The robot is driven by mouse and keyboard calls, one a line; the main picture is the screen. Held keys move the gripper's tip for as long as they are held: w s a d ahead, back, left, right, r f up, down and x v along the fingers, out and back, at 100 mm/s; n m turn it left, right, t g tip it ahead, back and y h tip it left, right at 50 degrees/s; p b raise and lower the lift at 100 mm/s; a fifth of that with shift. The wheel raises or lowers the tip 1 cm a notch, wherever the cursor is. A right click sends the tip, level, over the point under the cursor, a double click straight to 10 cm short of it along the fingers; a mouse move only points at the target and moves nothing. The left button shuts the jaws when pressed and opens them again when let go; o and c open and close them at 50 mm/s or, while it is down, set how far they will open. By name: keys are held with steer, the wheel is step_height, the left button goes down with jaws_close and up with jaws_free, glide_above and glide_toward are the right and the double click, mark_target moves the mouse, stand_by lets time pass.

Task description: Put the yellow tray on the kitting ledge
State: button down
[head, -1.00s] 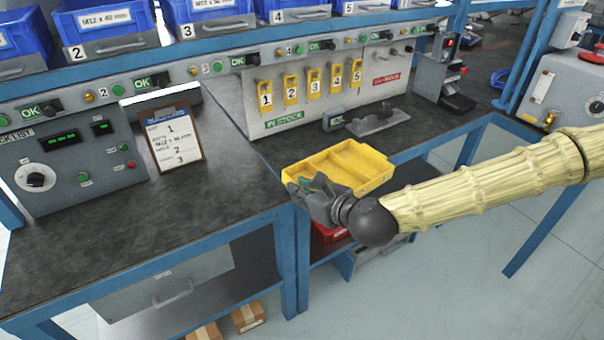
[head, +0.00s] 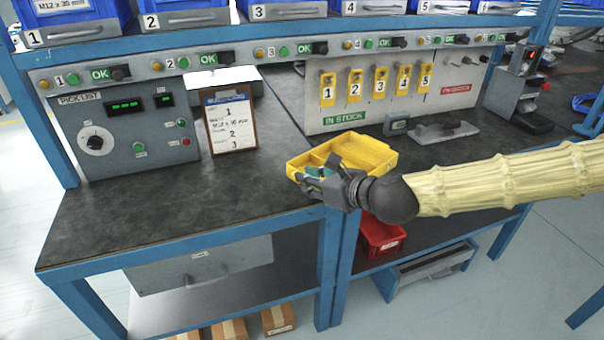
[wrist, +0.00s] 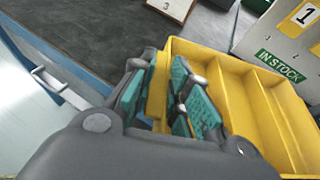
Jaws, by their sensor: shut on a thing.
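The yellow tray (head: 362,153) is shallow, with dividers that part it into compartments. My gripper (head: 322,173) is shut on the tray's near-left wall in the head view. In the wrist view, the teal-padded fingers (wrist: 172,98) straddle a wall of the tray (wrist: 232,88). The tray looks roughly level, at the front of the bench near where two bench tops meet. I cannot tell whether it is clear of the surface. Its compartments look empty where they show. I cannot tell which surface is the kitting ledge.
A clipboard (head: 231,123) leans beside the pick-list panel (head: 128,128). The left bench top (head: 150,205) is largely clear. A grey panel with numbered yellow tags (head: 378,84) stands behind the tray. A grey fixture (head: 446,131) lies to the right. A red bin (head: 380,237) sits below.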

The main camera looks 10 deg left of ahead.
mark_target(293, 162)
steer(key=w+a, duration=0.1)
steer(key=w, duration=0.1)
steer(key=w+a, duration=0.4)
steer(key=w, duration=0.1)
steer(key=shift+a+f, duration=0.1)
steer(key=shift+f, duration=0.3)
steer(key=shift+a+f+b, duration=0.1)
steer(key=shift+f+b, duration=0.35)
steer(key=shift+f, duration=1.3)
steer(key=c, duration=1.4)
jaws_free()
steer(key=shift+f, duration=0.1)
steer(key=shift+o, duration=0.2)
steer(key=p+v, duration=0.1)
steer(key=v, duration=1.1)
steer(key=shift+s, duration=0.1)
